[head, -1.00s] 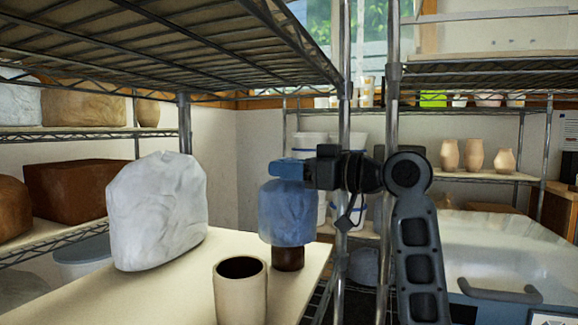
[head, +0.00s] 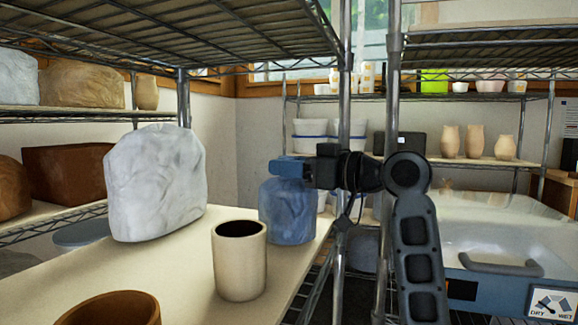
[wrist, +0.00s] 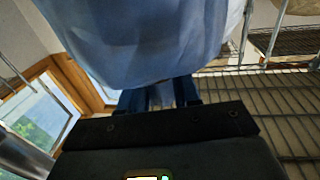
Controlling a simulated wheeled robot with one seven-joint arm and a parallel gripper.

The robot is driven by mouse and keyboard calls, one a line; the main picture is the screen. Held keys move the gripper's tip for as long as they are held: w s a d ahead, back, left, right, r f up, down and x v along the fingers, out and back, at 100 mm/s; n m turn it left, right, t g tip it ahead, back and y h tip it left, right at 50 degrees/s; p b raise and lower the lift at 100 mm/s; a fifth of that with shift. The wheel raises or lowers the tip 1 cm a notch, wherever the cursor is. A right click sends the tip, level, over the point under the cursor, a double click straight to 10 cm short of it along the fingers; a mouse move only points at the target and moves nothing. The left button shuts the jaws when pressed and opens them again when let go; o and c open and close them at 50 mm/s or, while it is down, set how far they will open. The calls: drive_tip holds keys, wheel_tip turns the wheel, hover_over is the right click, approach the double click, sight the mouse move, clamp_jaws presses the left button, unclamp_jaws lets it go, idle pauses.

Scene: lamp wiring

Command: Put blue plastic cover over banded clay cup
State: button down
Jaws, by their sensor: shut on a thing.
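The blue plastic cover (head: 288,214) is a bag-like piece standing near the right edge of the cream shelf board. Its lower edge appears at or very near the board. My gripper (head: 290,168) is shut on the top of the cover. In the wrist view the cover (wrist: 150,40) fills the upper middle, just beyond my gripper's fingers (wrist: 160,97). The banded clay cup is not visible now; the dark brown vessel seen earlier under the cover is hidden by it.
A cream cup with a dark inside (head: 240,272) stands just left of the cover. A large wrapped white block (head: 155,185) is behind it, and a brown pot (head: 110,310) is at the front. A metal shelf post (head: 344,120) rises close right of the cover.

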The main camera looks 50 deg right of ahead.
drive_tip(key=shift+f+b, duration=0.3)
drive_tip(key=shift+f, duration=0.1)
drive_tip(key=c, duration=0.7)
unclamp_jaws()
drive_tip(key=s, duration=0.2)
drive_tip(key=s+d, duration=0.1)
drive_tip(key=s, duration=0.4)
drive_tip(key=shift+s+d+b, duration=0.25)
drive_tip(key=shift+s+b, duration=0.1)
drive_tip(key=shift+b, duration=0.05)
drive_tip(key=shift+s, duration=0.1)
